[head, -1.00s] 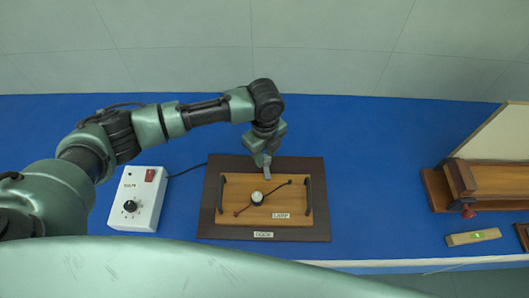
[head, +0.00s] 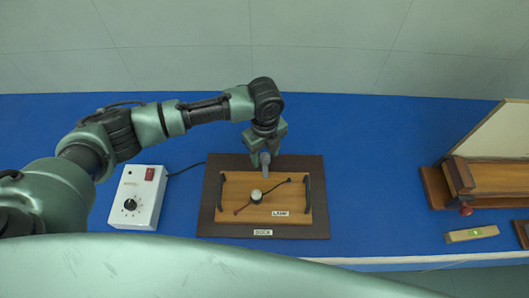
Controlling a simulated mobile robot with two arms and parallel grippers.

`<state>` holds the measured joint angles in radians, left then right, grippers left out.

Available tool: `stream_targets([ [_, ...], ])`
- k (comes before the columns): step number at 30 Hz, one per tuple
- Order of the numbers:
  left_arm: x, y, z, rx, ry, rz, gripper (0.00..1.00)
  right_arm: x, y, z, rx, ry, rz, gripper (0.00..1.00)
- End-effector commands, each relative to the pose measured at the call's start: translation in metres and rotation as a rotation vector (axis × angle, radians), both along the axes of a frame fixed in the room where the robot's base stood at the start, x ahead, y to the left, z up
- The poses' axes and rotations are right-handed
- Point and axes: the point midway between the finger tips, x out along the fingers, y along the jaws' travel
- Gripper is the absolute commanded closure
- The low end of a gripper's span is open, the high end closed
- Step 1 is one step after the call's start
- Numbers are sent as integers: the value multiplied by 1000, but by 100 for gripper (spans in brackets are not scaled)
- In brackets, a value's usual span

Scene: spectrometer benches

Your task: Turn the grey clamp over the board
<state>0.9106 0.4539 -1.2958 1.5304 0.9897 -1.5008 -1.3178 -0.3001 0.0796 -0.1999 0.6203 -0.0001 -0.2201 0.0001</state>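The wooden board (head: 240,185), labelled LAMP, lies on the dark brown dock plate (head: 209,190), labelled DOCK. It has a black handle at each side and a round pale lamp (head: 256,196) in the middle. My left gripper (head: 265,166) comes down from above at the board's far edge. A small grey piece shows at its tips, and I cannot tell finger from clamp there. The grey clamp is not clearly visible; the gripper may hide it. Whether the fingers are open or shut does not show. My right gripper is not in view.
A white control box (head: 143,210) with a black knob and red switch stands left of the dock, with a black cable behind. At the right are a wooden apparatus (head: 490,180) and a small level (head: 472,234). The blue bench (head: 375,190) between is clear.

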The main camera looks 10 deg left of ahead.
Motion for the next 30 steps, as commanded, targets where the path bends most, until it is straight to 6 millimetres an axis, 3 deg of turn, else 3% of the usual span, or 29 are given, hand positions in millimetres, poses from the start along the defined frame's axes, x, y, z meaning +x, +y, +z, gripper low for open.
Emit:
stream_targets([
  [8,1,1,6,1,-1,2,50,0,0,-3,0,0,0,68],
  [21,1,0,71,1,-2,0,50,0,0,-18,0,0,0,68],
  [30,0,0,78,1,0,0,50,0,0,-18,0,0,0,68],
])
